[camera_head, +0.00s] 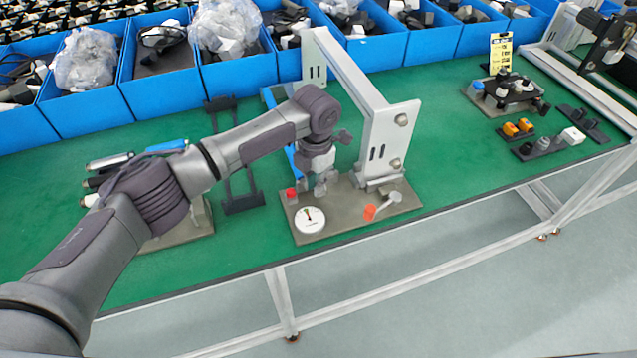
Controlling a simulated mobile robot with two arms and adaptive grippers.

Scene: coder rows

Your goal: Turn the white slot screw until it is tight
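My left arm reaches in from the left, and my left gripper (322,187) points down over a grey-brown base plate (345,222). Its small fingers are low over the plate, close behind the white round gauge (309,219) and right of a red button (291,193). I cannot tell whether the fingers are open or shut. I cannot pick out the white slot screw for sure; the gripper may hide it. A small pale grey part (395,197) and an orange-red part (370,211) lie at the plate's right side. My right gripper is not in view.
A grey metal frame (375,110) stands over the plate, close to my wrist. Blue bins (250,70) line the back of the green table (440,150). A tool stand (185,228) is at left; other fixtures (505,95) stand at right.

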